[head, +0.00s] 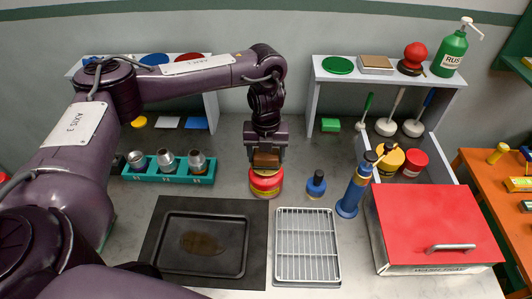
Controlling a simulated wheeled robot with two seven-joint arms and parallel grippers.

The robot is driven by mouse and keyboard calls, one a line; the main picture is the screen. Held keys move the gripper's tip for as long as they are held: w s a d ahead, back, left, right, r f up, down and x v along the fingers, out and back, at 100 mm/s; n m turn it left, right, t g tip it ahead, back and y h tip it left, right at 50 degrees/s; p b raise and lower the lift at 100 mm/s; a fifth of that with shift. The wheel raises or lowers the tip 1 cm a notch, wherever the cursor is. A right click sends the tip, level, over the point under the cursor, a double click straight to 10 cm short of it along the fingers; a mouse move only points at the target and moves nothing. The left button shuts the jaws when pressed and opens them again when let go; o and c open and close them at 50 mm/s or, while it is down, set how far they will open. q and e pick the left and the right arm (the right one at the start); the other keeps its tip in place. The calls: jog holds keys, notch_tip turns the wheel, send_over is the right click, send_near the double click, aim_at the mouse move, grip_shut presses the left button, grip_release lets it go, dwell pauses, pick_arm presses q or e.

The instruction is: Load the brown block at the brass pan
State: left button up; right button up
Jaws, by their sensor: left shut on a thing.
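My left gripper (266,160) points straight down near the middle of the bench. It is shut on a brown block (265,159), held directly over a round red tin (266,183) with a yellow band. I cannot tell whether the block touches the tin's top. I cannot surely pick out a brass pan. A black tray (203,272) with a brownish oily patch lies at the front left. My right gripper is not in view.
A teal rack (168,179) with several metal fittings stands to the left. A wire rack (307,245), a small blue bottle (316,186), a blue pump (352,196) and a red-lidded box (432,222) stand to the right. Shelves line the wall.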

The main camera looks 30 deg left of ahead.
pick_arm(q)
jog(key=shift+f+b, duration=0.4)
jog(key=shift+f, duration=0.35)
dwell(0.4)
jog(key=shift+f, duration=0.1)
dwell(1.0)
notch_tip(320, 180, up, 7)
jog(key=p, duration=0.7)
jog(key=shift+p, duration=0.35)
dwell(0.5)
